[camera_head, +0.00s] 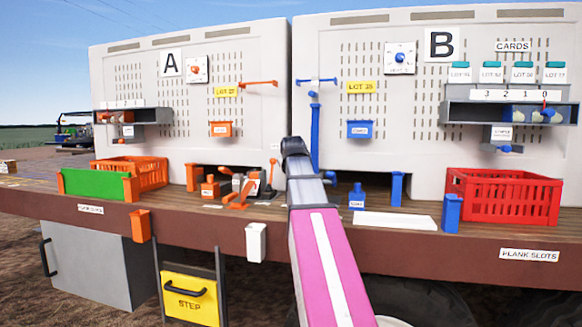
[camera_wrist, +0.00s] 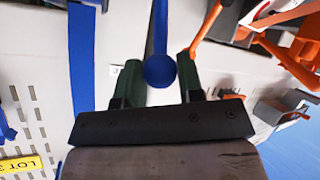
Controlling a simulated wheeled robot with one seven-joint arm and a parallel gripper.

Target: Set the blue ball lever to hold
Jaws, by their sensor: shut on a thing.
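In the wrist view the blue ball (camera_wrist: 160,70) sits on the end of a blue lever rod (camera_wrist: 160,25). My gripper (camera_wrist: 157,72) has its two dark green fingers on either side of the ball and is shut on it. In the head view the end of my pink and grey arm is in front of the gap between cabinets A and B. It hides my fingers, the ball and any hold marking there. A small white plate with an unreadable mark (camera_wrist: 116,71) shows beside the left finger.
A blue upright post (camera_head: 315,135) stands just right of my arm, with a blue crossbar (camera_head: 316,81) above. Orange levers (camera_head: 241,187) stand close on the left. A blue block (camera_head: 357,197), white tray (camera_head: 395,221) and red crate (camera_head: 505,196) are to the right.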

